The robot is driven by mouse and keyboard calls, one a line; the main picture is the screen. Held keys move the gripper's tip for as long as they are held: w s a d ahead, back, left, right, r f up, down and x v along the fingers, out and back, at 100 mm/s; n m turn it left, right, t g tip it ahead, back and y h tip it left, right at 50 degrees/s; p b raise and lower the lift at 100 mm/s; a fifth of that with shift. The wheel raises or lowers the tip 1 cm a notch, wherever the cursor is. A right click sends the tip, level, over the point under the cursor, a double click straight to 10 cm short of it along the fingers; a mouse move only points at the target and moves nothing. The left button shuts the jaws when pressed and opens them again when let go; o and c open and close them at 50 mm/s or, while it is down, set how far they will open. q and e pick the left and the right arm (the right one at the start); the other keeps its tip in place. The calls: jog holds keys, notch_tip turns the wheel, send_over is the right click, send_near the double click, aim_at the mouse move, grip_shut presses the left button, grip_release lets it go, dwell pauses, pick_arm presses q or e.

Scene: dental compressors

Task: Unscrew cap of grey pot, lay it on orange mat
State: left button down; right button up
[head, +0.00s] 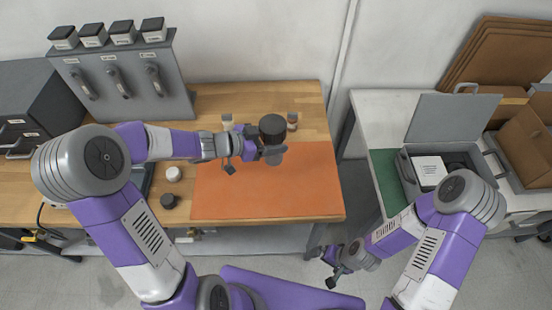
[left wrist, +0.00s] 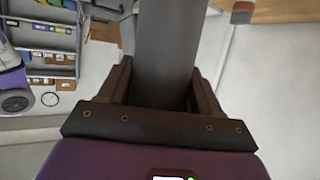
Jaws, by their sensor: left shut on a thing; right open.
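The grey pot (head: 274,158) is at the back edge of the orange mat (head: 265,195), upright, with its dark round cap (head: 272,126) on top. My left gripper (head: 268,149) reaches in from the left and is shut on the pot below the cap. In the left wrist view the pot's grey wall (left wrist: 165,50) stands between the two fingers (left wrist: 163,95). I cannot tell whether the pot touches the table. My right gripper (head: 336,268) is open and empty, low in front of the table's right end.
Small jars stand behind the mat (head: 292,121) and (head: 227,121). A white-topped jar (head: 173,173) and a dark one (head: 169,201) stand left of the mat. A grey rack (head: 125,80) is at the back left. An open grey case (head: 450,150) is on the right table. The mat's front is clear.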

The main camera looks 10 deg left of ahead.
aim_at(272, 160)
pick_arm(q)
jog(key=shift+w+a+f, duration=0.1)
jog(key=shift+w+f, duration=0.05)
jog(key=shift+f, duration=0.15)
jog(key=f+b, duration=0.2)
jog(key=f, duration=0.2)
jog(key=shift+s+f, duration=0.2)
jog(key=shift+f+b, duration=1.05)
jog(key=shift+f, duration=1.3)
jog(key=shift+f, duration=0.15)
jog(key=shift+c, duration=1)
grip_release()
